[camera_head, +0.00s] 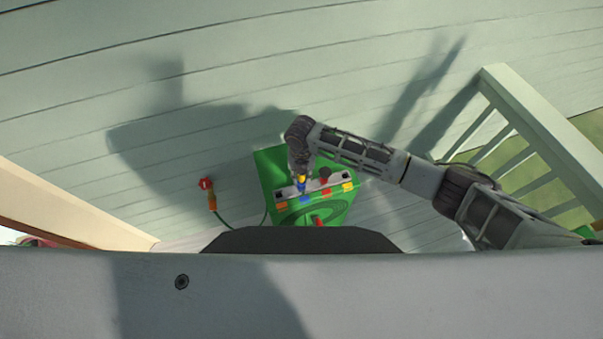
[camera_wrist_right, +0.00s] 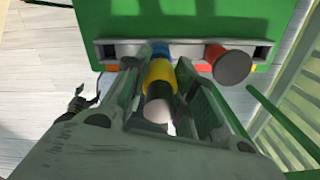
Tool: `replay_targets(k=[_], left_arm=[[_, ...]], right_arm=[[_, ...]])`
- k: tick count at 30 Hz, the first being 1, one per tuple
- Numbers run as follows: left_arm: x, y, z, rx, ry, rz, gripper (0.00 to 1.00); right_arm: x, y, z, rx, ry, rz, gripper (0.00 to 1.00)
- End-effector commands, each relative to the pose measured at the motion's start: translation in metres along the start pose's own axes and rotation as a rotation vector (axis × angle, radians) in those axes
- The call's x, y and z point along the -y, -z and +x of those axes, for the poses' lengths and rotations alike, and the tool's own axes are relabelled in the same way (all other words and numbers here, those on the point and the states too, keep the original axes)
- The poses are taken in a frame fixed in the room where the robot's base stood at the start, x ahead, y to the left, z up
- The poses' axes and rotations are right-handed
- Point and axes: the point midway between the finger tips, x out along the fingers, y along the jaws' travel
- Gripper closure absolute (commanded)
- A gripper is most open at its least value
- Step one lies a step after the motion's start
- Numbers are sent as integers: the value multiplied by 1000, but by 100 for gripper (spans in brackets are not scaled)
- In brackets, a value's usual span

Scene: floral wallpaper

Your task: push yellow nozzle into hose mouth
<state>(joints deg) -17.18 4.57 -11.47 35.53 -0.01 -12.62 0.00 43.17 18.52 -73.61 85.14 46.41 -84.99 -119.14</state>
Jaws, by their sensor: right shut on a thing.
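The yellow nozzle (camera_wrist_right: 158,70), with a black and a white part towards me, is between the fingers of my right gripper (camera_wrist_right: 157,78), which is shut on it. In the head view my right gripper (camera_head: 301,174) is over the grey bar of the green box, with the yellow nozzle (camera_head: 302,179) just showing. The nozzle's far end is at a blue part (camera_wrist_right: 160,49) on the bar; I cannot tell whether it touches. A green hose (camera_head: 224,219) with a red and orange end (camera_head: 211,195) lies left of the box. Its mouth cannot be made out.
The green box (camera_head: 271,162) carries a grey bar (camera_wrist_right: 118,50) with coloured tabs. A red cylinder with a dark face (camera_wrist_right: 231,66) stands just right of the nozzle. A railing (camera_head: 540,120) is at the right. The plank floor (camera_head: 110,150) is clear at left.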

Motion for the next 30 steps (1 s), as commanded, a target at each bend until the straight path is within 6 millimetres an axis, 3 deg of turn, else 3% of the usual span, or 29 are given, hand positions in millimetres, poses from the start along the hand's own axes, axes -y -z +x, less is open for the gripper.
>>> replay_targets(k=[14,15,20,30], left_arm=[[0,0,4,0,0,0,29],[0,0,4,0,0,0,29],[0,0,4,0,0,0,29],[2,-2,4,1,2,-1,29]], right_arm=[[0,0,8,0,-1,0,99],[0,0,7,0,-1,0,70],[0,0,7,0,-1,0,50],[0,0,7,0,0,0,49]])
